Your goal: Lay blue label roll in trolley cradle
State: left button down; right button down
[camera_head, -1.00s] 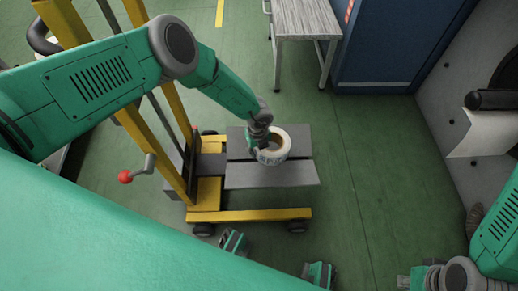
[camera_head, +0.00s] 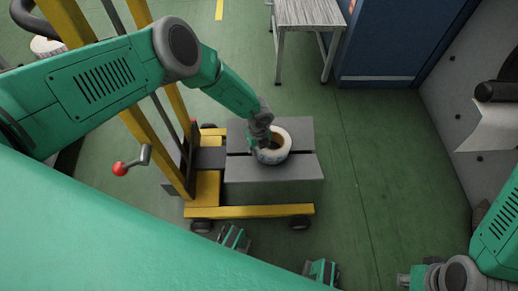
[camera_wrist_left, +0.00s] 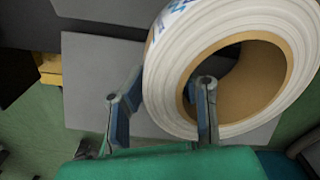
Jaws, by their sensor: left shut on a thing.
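The label roll (camera_head: 277,157) is white with blue print on its outer side and a brown core. My left gripper (camera_head: 264,142) is shut on the wall of the roll. In the left wrist view, one finger of the gripper (camera_wrist_left: 160,92) is inside the core of the roll (camera_wrist_left: 172,75) and one is outside. The roll is over the grey plates of the trolley cradle (camera_head: 240,170), near the gap between them. I cannot tell whether it touches them. My right gripper (camera_head: 408,281) is partly in view at the bottom edge; its jaws are not clear.
The yellow trolley mast (camera_head: 150,120) stands left of the cradle, with a red-knobbed crank (camera_head: 120,169). A grey table (camera_head: 308,12) and a blue cabinet (camera_head: 385,45) are at the back. The machine panel (camera_head: 445,105) is at the right. Green floor between is clear.

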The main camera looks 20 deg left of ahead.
pick_arm(q)
jog(key=shift+f, duration=0.2)
jog(key=c, duration=1.2)
grip_release()
jog(key=shift+d, duration=0.1)
notch_tip(320, 180, up, 17)
jog(key=p, duration=1.4)
